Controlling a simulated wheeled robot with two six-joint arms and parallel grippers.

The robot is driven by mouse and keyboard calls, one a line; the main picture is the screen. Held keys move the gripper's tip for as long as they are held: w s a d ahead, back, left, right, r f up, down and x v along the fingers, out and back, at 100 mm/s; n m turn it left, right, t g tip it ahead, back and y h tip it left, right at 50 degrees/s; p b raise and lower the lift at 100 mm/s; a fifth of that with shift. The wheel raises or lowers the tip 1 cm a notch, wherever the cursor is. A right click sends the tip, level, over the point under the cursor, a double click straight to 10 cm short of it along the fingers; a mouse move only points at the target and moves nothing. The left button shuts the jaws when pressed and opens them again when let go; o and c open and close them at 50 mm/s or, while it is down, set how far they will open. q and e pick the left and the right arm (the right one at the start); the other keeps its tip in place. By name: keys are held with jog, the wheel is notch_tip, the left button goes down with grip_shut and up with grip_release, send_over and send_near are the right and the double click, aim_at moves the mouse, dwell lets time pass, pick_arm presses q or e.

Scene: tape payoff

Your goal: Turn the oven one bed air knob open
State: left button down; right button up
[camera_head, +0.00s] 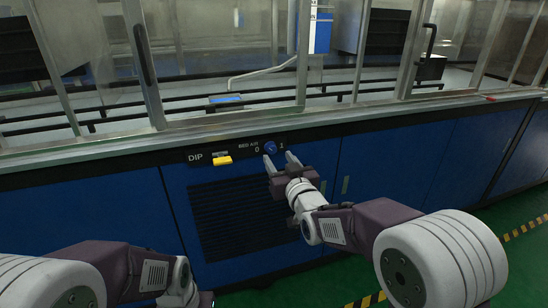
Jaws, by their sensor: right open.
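The bed air knob (270,147) is a small blue knob on the black control strip, between the marks 0 and 1 and beside the label BED AIR. My right gripper (278,161) is open just in front of and below the knob, with its fingertips spread to either side of it. I cannot tell whether the fingers touch the knob. The knob's exact turn is too small to read. My left arm shows at the lower left, with its gripper largely out of the picture at the bottom edge.
A yellow switch (222,161) sits on the same strip next to the label DIP. Below is a black louvred vent (240,218) in the blue cabinet front. Above are a metal ledge and framed glass doors with a black handle (143,55). The green floor (500,225) is clear at the right.

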aim_at(273, 150)
jog(key=x, duration=0.5)
jog(key=shift+b, duration=0.35)
jog(key=shift+s, duration=0.1)
grip_shut()
